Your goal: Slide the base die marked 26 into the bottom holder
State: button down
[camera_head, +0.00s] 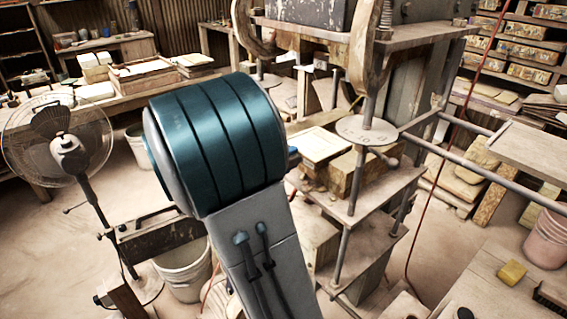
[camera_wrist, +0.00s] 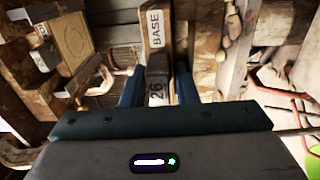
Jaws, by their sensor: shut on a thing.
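The base die (camera_wrist: 154,42) is a long wooden piece with pale labels reading BASE and 26. In the wrist view it points away from my gripper (camera_wrist: 158,82), whose two dark blue fingers are shut on its near end, one on each side. In the head view my arm covers the gripper and the die; only a small blue part (camera_head: 293,153) shows beside the press. The press (camera_head: 367,131) stands right of my arm, with wooden blocks and a pale flat top (camera_head: 318,145) at its lower level. I cannot tell which part is the bottom holder.
A fan (camera_head: 68,150) and a white bucket (camera_head: 184,268) stand left of my arm. Metal rails (camera_head: 450,155) reach out right of the press. A wooden table (camera_head: 485,275) with a yellow block (camera_head: 512,272) is at the lower right. Sandy floor lies open between.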

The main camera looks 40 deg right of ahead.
aim_at(317, 146)
dwell(0.4)
jog(key=shift+d+b, duration=0.5)
jog(key=shift+d, duration=1)
jog(key=shift+d, duration=0.2)
jog(key=shift+w+d+b, duration=0.1)
jog(key=shift+d+b, duration=0.75)
jog(key=shift+d, duration=0.45)
jog(key=shift+d, duration=0.15)
jog(key=shift+d+b, duration=0.6)
jog(key=shift+d, duration=0.55)
jog(key=shift+d+b, duration=0.45)
jog(key=shift+d, duration=0.2)
jog(key=c, duration=1.1)
grip_release()
jog(key=shift+o, duration=0.2)
